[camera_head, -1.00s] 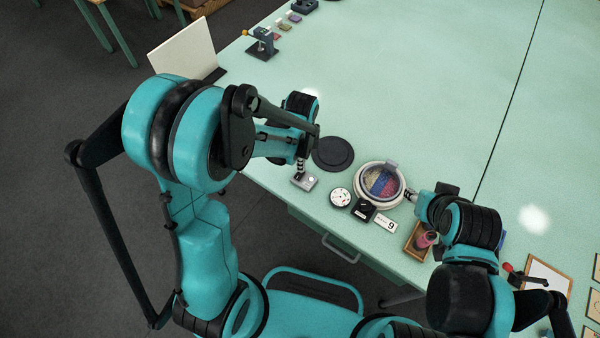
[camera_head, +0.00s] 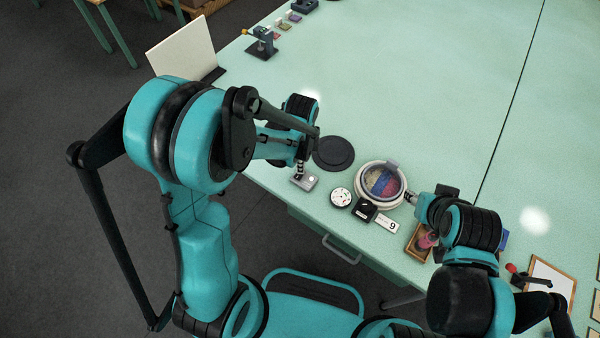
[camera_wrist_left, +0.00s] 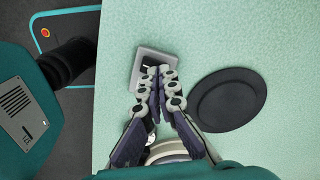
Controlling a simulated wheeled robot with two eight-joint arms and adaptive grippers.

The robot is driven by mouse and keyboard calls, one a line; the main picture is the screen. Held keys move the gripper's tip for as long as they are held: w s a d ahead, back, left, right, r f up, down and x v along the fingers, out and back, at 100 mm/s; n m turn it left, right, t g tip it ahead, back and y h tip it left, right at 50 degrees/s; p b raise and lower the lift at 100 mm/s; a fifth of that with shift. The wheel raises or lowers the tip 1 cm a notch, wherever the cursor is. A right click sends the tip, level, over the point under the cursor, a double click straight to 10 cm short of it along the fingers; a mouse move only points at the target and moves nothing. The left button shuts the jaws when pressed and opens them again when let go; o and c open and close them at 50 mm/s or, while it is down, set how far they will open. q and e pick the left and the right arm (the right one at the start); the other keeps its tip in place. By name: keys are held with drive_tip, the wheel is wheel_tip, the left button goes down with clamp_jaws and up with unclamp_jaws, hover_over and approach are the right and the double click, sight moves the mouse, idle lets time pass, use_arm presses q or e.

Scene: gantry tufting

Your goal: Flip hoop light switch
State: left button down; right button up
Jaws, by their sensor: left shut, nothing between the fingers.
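The small grey switch box (camera_head: 306,182) stands near the table's front edge, left of the hoop. My left gripper (camera_head: 298,174) points down at it. In the left wrist view the fingers (camera_wrist_left: 163,73) are shut and empty, with their tips over the lower right part of the switch box (camera_wrist_left: 143,66). A dark slot shows on the box beside the tips. I cannot tell whether they touch it.
A black round disc (camera_head: 333,153) lies behind the switch box. A white dial (camera_head: 340,197), a black block (camera_head: 365,209) and a number card (camera_head: 386,222) lie in front of the hoop. A wooden tray (camera_head: 414,247) stands by my right arm.

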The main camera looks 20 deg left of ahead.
use_arm(q)
drive_tip(key=shift+f+b, duration=0.35)
drive_tip(key=shift+f, duration=0.05)
drive_tip(key=shift+r, duration=0.1)
drive_tip(key=shift+r+p, duration=2.6)
drive_tip(key=shift+r, duration=0.8)
